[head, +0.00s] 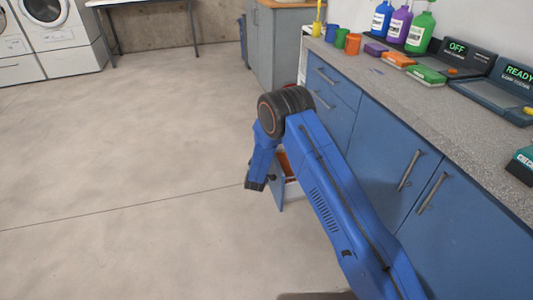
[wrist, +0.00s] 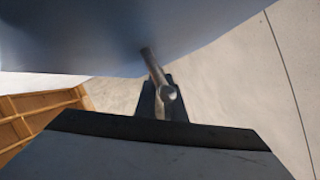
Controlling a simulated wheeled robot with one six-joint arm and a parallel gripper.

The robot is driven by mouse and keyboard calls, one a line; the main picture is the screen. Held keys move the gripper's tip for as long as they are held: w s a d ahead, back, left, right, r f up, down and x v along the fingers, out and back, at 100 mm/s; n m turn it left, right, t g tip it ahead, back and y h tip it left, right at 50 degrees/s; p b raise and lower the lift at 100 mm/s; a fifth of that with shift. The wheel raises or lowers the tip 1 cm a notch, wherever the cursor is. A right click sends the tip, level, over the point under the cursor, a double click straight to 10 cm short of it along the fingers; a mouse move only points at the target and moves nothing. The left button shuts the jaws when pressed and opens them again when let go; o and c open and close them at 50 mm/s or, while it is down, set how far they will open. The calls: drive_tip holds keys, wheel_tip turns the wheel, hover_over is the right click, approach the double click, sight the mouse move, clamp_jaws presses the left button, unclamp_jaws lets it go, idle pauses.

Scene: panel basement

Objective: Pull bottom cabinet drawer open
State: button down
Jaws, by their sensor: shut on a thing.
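The bottom drawer (head: 291,188) of the blue cabinet stands out from the cabinet front, and something orange-brown shows inside it. Much of it is hidden behind my arm in the head view. In the wrist view the blue-grey drawer front (wrist: 120,35) fills the top. Its metal bar handle (wrist: 155,70) sticks out toward my gripper (wrist: 160,105). The gripper is shut on this handle. A wooden-looking part (wrist: 40,112) shows at the left of the wrist view, beside the drawer front.
The upper drawers (head: 335,80) and cabinet doors (head: 395,165) are shut. The speckled counter (head: 440,100) carries bottles, cups, sponges and devices. A grey cabinet (head: 275,45) stands further back. The concrete floor (head: 120,160) to the left is clear.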

drive_tip(key=shift+s+a, duration=0.1)
drive_tip(key=shift+a, duration=0.2)
drive_tip(key=c, duration=1.8)
unclamp_jaws()
drive_tip(key=shift+c, duration=0.2)
drive_tip(key=shift+s, duration=0.1)
drive_tip(key=v, duration=1.7)
drive_tip(key=shift+s, duration=0.1)
drive_tip(key=shift+r, duration=0.1)
